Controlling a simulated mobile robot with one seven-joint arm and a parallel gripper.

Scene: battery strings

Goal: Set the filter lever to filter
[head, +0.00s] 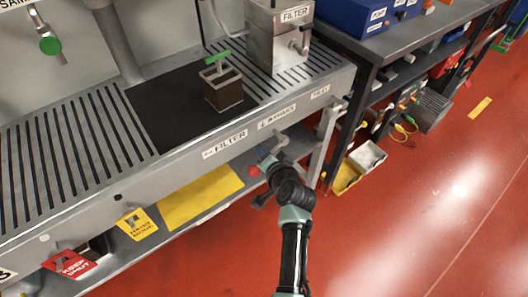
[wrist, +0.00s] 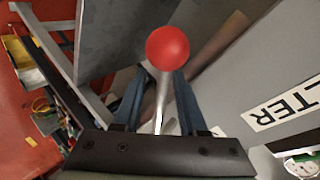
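The lever has a red ball knob (wrist: 167,48) on a thin metal rod (wrist: 161,100) in the wrist view. The knob also shows in the head view (head: 254,171), below the front edge of the metal bench, beside my gripper (head: 263,158). In the wrist view my gripper (wrist: 157,98) is open, with one blue-grey finger on each side of the rod and gaps between. The lever's base is hidden behind my gripper. A FILTER label (head: 230,140) with an arrow is on the bench front, left of another label (head: 277,117); part of it shows in the wrist view (wrist: 288,105).
The slatted bench (head: 60,150) carries a brown block with a green handle (head: 223,86) and a grey FILTER box (head: 278,40). Yellow (head: 139,224) and red (head: 72,262) tags hang at its front left. A dark shelf unit (head: 400,40) stands right.

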